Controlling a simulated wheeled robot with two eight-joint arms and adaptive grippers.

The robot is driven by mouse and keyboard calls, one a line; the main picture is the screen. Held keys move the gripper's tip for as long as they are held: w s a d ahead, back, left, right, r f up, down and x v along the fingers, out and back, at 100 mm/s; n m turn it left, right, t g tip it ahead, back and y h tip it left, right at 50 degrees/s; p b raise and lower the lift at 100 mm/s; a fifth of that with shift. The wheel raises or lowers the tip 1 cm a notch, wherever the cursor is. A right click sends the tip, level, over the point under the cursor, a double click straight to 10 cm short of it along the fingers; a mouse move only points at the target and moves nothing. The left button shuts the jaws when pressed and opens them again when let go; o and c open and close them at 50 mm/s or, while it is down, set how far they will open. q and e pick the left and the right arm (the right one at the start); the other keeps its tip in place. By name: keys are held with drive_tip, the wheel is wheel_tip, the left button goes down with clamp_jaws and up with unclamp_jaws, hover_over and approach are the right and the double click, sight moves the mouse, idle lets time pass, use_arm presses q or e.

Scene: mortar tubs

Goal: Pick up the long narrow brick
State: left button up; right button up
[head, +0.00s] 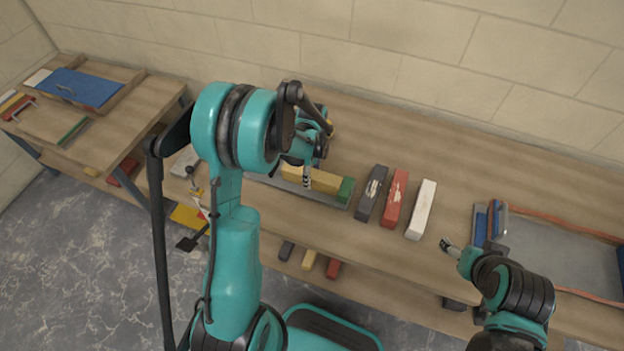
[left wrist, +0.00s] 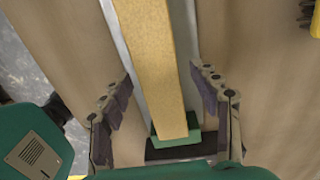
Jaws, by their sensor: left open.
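The long narrow brick (head: 325,181) is yellow and lies on a thin grey strip on the workbench. It also shows in the left wrist view (left wrist: 150,60), running down the middle of the picture. A green piece (head: 345,189) is at its near end; whether it is attached to the brick I cannot tell. My left gripper (left wrist: 162,78) is open, with one finger on each side of the brick and visible gaps to both sides. In the head view my left gripper (head: 307,177) is partly hidden by its arm. My right gripper (head: 448,245) is at the right, away from the brick.
Dark grey (head: 372,193), red (head: 395,199) and white (head: 421,209) blocks lie to the right of the brick. A grey tub (head: 560,258) is at far right. A lower shelf holds small blocks. A side table (head: 120,110) at left carries a blue item (head: 80,88).

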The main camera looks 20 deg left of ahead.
use_arm(q)
wheel_tip(320, 180, down, 3)
drive_tip(key=shift+r, duration=0.25)
clamp_jaws()
drive_tip(key=shift+r, duration=0.1)
